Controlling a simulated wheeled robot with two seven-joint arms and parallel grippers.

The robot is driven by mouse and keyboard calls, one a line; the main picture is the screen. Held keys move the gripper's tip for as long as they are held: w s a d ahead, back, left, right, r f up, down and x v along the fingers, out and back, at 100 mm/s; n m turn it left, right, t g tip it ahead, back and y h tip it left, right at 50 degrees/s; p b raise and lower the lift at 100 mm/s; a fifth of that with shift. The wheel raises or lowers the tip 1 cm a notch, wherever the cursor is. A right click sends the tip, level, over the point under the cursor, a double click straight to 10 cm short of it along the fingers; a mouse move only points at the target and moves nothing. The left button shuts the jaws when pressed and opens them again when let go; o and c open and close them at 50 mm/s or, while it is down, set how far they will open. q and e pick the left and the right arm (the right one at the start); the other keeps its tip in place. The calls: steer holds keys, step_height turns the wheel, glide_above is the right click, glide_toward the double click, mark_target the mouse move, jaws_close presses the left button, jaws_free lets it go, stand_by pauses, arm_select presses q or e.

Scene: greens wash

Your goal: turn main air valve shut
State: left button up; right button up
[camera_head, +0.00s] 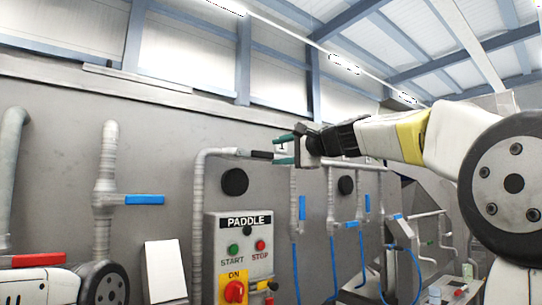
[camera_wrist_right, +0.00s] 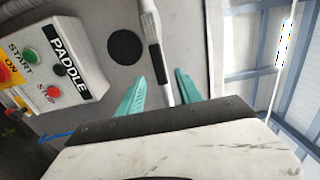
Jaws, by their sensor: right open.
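A grey pipe (camera_head: 215,153) rises beside the paddle panel and bends right into a valve with a black lever handle (camera_head: 262,154). No label shows which valve is the main air valve. My right gripper (camera_head: 277,150) is open at the free end of this black handle, with its teal fingers above and below its line. In the right wrist view, the pale pipe and dark lever (camera_wrist_right: 155,55) run between the open fingers (camera_wrist_right: 160,80); contact cannot be told. Part of my left arm shows at lower left, but its gripper is out of view.
The paddle panel (camera_head: 241,222) with start, stop and red knob is below the handle. Pipes with blue handles (camera_head: 145,200) and a red handle (camera_head: 38,260) stand left. More blue-handled valves (camera_head: 302,208) and hoses hang right. A black disc (camera_head: 235,182) is on the wall.

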mark_target(265, 155)
steer(key=x, duration=0.5)
steer(key=shift+w+a, duration=0.15)
steer(key=shift+w, duration=0.1)
jaws_close()
steer(key=shift+f, duration=0.1)
stand_by(1.1)
